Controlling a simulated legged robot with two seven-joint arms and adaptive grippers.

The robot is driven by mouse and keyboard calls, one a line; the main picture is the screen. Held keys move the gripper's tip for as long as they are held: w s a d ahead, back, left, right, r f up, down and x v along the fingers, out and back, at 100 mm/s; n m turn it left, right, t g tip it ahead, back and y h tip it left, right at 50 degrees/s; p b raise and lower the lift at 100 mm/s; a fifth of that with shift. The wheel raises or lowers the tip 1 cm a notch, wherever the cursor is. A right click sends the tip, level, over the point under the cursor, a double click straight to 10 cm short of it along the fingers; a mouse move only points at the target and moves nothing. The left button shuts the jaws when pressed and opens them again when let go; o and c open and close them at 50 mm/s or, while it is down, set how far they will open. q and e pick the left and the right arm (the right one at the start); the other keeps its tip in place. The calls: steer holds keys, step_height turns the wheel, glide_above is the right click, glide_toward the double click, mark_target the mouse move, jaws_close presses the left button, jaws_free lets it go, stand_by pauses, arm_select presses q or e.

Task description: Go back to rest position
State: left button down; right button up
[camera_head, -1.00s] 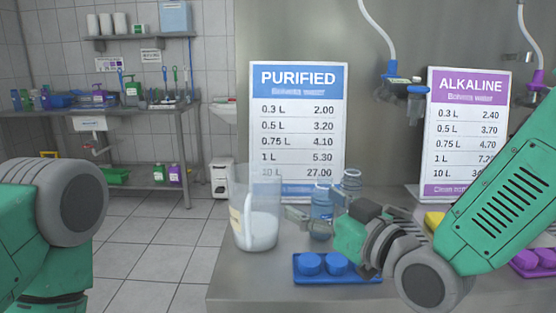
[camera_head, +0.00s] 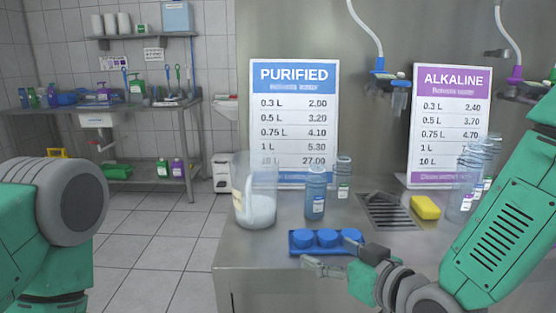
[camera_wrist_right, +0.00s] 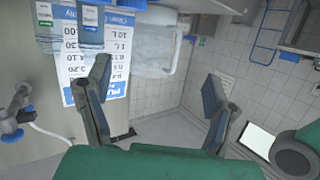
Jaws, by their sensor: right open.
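My right gripper (camera_head: 335,258) is open and empty, at the front edge of the metal counter, just in front of the blue cap tray (camera_head: 296,250). Its two spread fingers also show in the right wrist view (camera_wrist_right: 155,88), with nothing between them. Two clear blue-tinted bottles stand upright on the counter beyond the tray: a nearer one (camera_head: 316,195) and a farther one (camera_head: 343,178). A clear jug (camera_head: 257,200) with a handle stands left of them; it also shows in the right wrist view (camera_wrist_right: 155,48). My left gripper is out of view; only a part of my left arm shows.
The purified price sign (camera_head: 293,120) and the alkaline sign (camera_head: 449,120) stand at the back. A drain grate (camera_head: 390,211), a yellow sponge (camera_head: 425,207) and several bottles (camera_head: 468,185) are to the right, close to my right forearm. Tiled floor is free left of the counter (camera_head: 265,275).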

steer(key=s+d+f+m+g+h, duration=0.1)
steer(key=s+d+f+g+h, duration=0.25)
steer(key=f, duration=0.65)
steer(key=s+d+f+m+g+h, duration=0.1)
steer(key=s+d+f+m+g, duration=0.1)
steer(key=s+d+f, duration=0.6)
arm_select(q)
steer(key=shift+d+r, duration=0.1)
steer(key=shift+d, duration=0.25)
arm_select(e)
steer(key=s+d+f+m+g+h, duration=0.1)
steer(key=s+d+f+g, duration=0.2)
steer(key=s+f, duration=0.3)
steer(key=s+d+f+m+g+h, duration=0.1)
steer(key=s+d+f+g+h, duration=0.1)
steer(key=s+f, duration=0.5)
steer(key=s+d+g, duration=0.1)
steer(key=s+d, duration=0.1)
steer(key=s, duration=0.3)
steer(key=shift+s+d+g, duration=0.35)
steer(key=shift+s+d, duration=0.05)
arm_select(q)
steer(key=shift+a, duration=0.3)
arm_select(e)
steer(key=shift+a+h, duration=0.25)
steer(key=shift+h, duration=0.1)
